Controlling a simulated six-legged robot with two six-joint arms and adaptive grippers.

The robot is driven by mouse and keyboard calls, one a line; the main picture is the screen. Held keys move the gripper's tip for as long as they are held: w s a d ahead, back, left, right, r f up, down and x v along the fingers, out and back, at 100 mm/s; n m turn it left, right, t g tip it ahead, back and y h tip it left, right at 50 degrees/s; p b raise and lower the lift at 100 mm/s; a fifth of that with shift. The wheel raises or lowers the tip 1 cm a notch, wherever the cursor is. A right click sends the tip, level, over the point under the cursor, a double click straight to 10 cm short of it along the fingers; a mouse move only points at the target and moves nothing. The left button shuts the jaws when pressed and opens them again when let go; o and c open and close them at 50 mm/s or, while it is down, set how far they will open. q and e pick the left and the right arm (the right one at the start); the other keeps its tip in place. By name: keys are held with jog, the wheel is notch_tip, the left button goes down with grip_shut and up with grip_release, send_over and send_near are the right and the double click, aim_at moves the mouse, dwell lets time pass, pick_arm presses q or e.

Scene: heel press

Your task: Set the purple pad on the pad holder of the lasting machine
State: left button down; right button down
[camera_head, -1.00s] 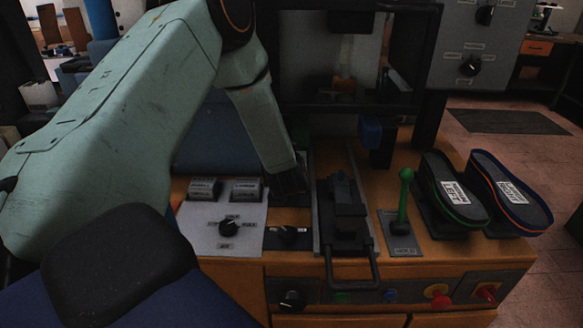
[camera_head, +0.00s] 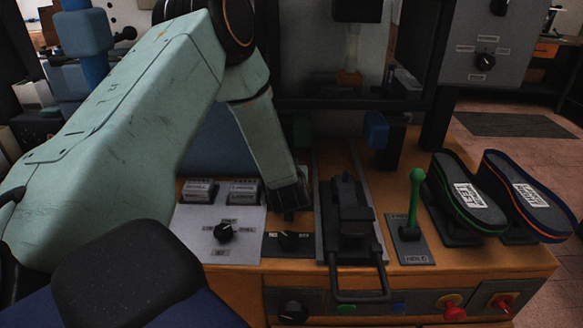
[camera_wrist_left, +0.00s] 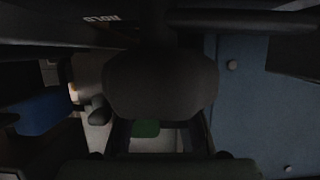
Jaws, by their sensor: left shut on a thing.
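My left gripper (camera_head: 288,206) points down over the console, just behind a small black knob (camera_head: 290,239). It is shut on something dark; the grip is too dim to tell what. In the left wrist view a large dark rounded shape (camera_wrist_left: 160,85) fills the middle; I cannot tell whether it is the held thing. No purple surface shows clearly in either view. The lasting machine (camera_head: 330,102) stands behind, with a blue block (camera_head: 376,130) and a partly hidden green one (camera_head: 302,128). I cannot pick out the pad holder. My right gripper is not in view.
A black slide (camera_head: 350,215) with a loop handle lies right of the gripper. A green lever (camera_head: 414,200) stands beyond it. Two soles (camera_head: 466,195) (camera_head: 528,195) rest at the right. Switches (camera_head: 200,191) and a dial (camera_head: 225,232) are left.

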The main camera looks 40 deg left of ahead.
pick_arm(q)
jog(key=shift+s+d, duration=0.15)
jog(key=shift+s, duration=0.05)
jog(key=shift+f, duration=0.1)
jog(key=c, duration=1.5)
grip_release()
jog(key=shift+w+a+f, duration=0.1)
jog(key=shift+a, duration=0.1)
jog(key=shift+o, duration=0.7)
jog(key=shift+w+f, duration=0.1)
jog(key=shift+o, duration=1.4)
jog(key=shift+s+d+r, duration=0.15)
jog(key=shift+s+r, duration=0.05)
jog(key=shift+w, duration=0.1)
